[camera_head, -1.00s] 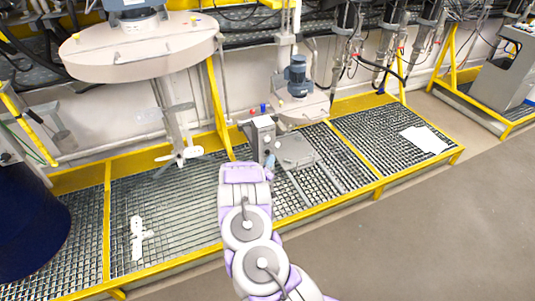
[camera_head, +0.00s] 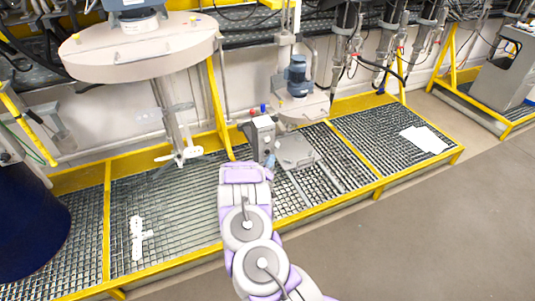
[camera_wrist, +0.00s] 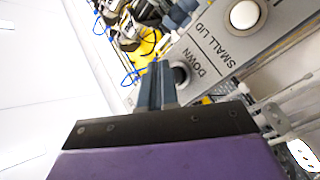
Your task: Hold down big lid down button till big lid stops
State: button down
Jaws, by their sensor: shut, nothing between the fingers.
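My gripper (camera_wrist: 158,84) is shut and empty. In the wrist view its fingertips are at a dark round button (camera_wrist: 181,75) beside the word DOWN and partly cover it; I cannot tell if it is pressed. The grey panel (camera_wrist: 212,50) also reads SMALL LID, with a pale round button (camera_wrist: 244,15) farther up. No big lid label is visible. In the head view, the control box (camera_head: 262,137) stands beyond my arm, which partly hides its lower part. The big lid (camera_head: 140,50) is a wide beige disc, raised at upper left, with an agitator (camera_head: 178,130) hanging below.
The small lid (camera_head: 301,107) with a blue motor is right of the control box. A grey plate (camera_head: 295,150) lies below it. A yellow-edged grating platform (camera_head: 350,185) runs across; a blue drum (camera_head: 30,220) is at left. The floor at right is clear.

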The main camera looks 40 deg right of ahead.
jog(key=shift+w, duration=0.1)
dwell(0.5)
jog(key=shift+w+d, duration=0.1)
jog(key=shift+w, duration=0.2)
jog(key=shift+w+d+r, duration=0.1)
jog(key=shift+w, duration=0.4)
dwell(3.4)
jog(key=shift+s+p, duration=0.1)
jog(key=shift+p, duration=0.25)
dwell(1.4)
jog(key=shift+s+a+p, duration=0.2)
jog(key=shift+s+p, duration=0.2)
jog(key=shift+s, duration=0.45)
jog(key=shift+s+a+p, duration=0.2)
jog(key=shift+s+p, duration=0.15)
jog(key=shift+s, duration=0.45)
jog(key=shift+s+a+p, duration=0.15)
jog(key=shift+s+p, duration=0.15)
jog(key=shift+s, duration=0.55)
jog(key=shift+s+a+p, duration=0.2)
jog(key=shift+s+p, duration=0.15)
jog(key=shift+s, duration=0.45)
